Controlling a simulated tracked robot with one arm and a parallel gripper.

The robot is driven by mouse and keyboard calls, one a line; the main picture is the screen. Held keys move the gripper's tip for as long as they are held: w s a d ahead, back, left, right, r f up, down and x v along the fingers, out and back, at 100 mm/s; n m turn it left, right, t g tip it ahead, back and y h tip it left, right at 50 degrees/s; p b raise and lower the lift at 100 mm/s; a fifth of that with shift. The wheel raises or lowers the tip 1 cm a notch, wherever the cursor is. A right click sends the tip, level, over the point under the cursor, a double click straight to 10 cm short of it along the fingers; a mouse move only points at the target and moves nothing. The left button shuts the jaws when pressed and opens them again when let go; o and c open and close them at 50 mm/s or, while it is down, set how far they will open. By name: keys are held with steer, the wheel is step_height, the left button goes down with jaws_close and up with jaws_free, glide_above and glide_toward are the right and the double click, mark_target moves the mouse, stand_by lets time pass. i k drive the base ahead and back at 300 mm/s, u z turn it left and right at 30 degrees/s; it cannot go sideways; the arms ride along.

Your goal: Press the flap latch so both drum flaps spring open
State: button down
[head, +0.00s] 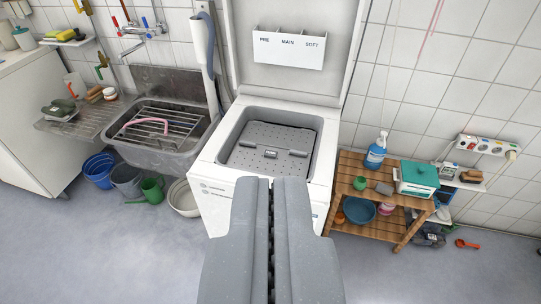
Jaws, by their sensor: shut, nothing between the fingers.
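The top-loading washer (210,176) stands ahead of me in the head view with its lid (338,75) raised against the wall. Inside its opening, the grey perforated drum flaps (250,158) lie closed. A small dark latch (271,153) with light lettering sits near their middle. My gripper (271,182) is shut and empty. In the picture its fingertips lie just below the opening, over the washer's front edge. The fingers hide part of the washer's front. I cannot tell how far the tips are from the washer.
A sink (165,140) with a wire rack and a hanging hose (203,45) is on the left. Buckets (100,170), a green watering can (151,190) and a basin (183,199) stand below. A wooden shelf (345,188) with bottles and boxes is right. The front floor is clear.

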mark_target(272, 154)
steer(key=z, duration=0.3)
steer(key=i, duration=1.05)
steer(key=u, duration=1.45)
